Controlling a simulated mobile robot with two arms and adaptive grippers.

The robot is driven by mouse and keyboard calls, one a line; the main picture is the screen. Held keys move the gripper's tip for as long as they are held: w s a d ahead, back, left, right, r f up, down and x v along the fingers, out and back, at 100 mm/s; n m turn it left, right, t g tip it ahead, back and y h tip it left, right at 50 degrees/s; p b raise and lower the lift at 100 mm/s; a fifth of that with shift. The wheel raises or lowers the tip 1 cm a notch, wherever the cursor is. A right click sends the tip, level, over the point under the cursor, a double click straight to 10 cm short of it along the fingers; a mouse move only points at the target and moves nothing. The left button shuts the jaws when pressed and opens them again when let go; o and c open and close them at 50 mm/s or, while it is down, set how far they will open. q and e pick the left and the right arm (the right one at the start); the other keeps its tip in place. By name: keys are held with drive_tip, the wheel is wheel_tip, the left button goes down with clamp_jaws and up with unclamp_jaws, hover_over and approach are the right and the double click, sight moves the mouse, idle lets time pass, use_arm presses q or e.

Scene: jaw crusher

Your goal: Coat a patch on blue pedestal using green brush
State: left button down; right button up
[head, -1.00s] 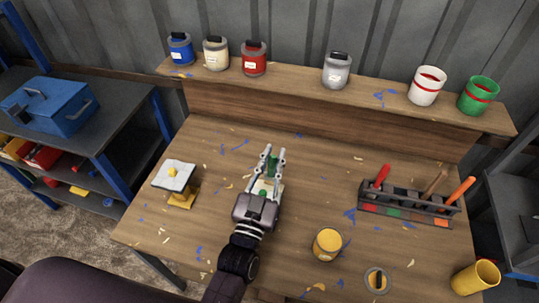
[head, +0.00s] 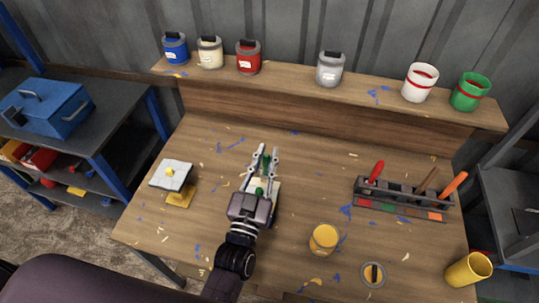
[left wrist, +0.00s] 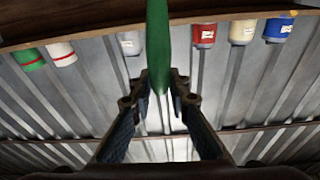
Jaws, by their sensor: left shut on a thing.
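My left gripper (head: 262,152) is over the middle of the workbench, shut on the green brush (head: 266,163). The brush's green handle (left wrist: 158,45) stands between the two fingers in the left wrist view; its bristle end is hidden. Under the gripper is a pedestal with a pale plate (head: 274,189), mostly covered by the gripper and arm. Its dark base (head: 270,216) shows only in part, so its colour is hard to tell. A bit of green shows by the plate between the fingers; whether it is paint or brush I cannot tell. My right gripper is not in view.
A yellow pedestal (head: 180,195) with a yellow-marked plate stands at left. A rack (head: 402,199) with red, brown-handled and orange tools is at right. Cans line the back shelf.

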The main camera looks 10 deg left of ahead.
use_arm(q)
drive_tip(key=shift+w+a+r, duration=0.2)
drive_tip(key=shift+a+r, duration=0.05)
drive_tip(key=shift+a, duration=0.25)
drive_tip(key=a, duration=0.5)
drive_tip(key=shift+w+a, duration=0.1)
drive_tip(key=shift+a, duration=0.1)
drive_tip(key=shift+d+r, duration=0.1)
drive_tip(key=shift+r, duration=0.05)
drive_tip(key=shift+r, duration=2.4)
